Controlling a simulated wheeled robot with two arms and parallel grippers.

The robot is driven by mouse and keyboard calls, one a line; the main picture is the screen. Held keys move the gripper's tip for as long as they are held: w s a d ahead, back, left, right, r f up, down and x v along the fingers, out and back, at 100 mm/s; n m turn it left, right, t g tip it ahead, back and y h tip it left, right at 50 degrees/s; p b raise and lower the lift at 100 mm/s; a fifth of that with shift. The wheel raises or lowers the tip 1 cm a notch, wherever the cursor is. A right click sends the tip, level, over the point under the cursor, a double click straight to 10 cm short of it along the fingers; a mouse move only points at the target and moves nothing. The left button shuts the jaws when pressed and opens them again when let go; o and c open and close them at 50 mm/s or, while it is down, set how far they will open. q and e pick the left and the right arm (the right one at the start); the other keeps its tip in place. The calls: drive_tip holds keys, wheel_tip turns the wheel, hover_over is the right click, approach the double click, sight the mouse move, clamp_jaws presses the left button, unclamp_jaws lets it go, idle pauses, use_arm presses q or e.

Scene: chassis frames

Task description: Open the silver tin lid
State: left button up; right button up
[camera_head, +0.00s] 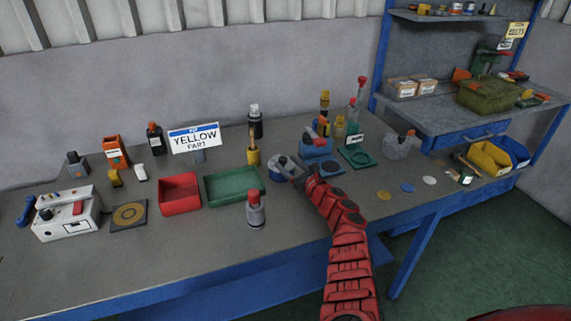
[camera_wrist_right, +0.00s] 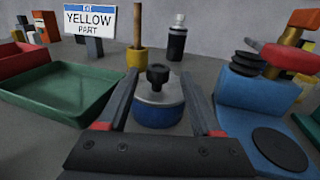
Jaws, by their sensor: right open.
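The tin is a small round blue can (camera_wrist_right: 158,116) with a silver lid (camera_wrist_right: 158,94) and a black knob (camera_wrist_right: 157,76) on top. In the head view the tin (camera_head: 281,163) stands on the grey workbench, right of the green tray, partly covered by my gripper. My right gripper (camera_wrist_right: 161,80) is open, with one finger on each side of the tin; I cannot tell whether they touch it. In the head view the right gripper (camera_head: 296,174) reaches in from the front right. The lid sits on the tin. My left gripper is not in view.
A green tray (camera_wrist_right: 60,92) and a red tray (camera_head: 180,201) lie left of the tin. A yellow holder (camera_wrist_right: 140,54) with a brown handle stands behind. A blue block (camera_wrist_right: 232,104) with a round black pad is close on the right.

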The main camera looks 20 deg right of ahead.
drive_tip(key=shift+w+a+r, duration=0.1)
drive_tip(key=shift+w+a, duration=0.2)
drive_tip(key=shift+w, duration=0.35)
drive_tip(key=shift+c, duration=0.2)
clamp_jaws()
idle(1.0)
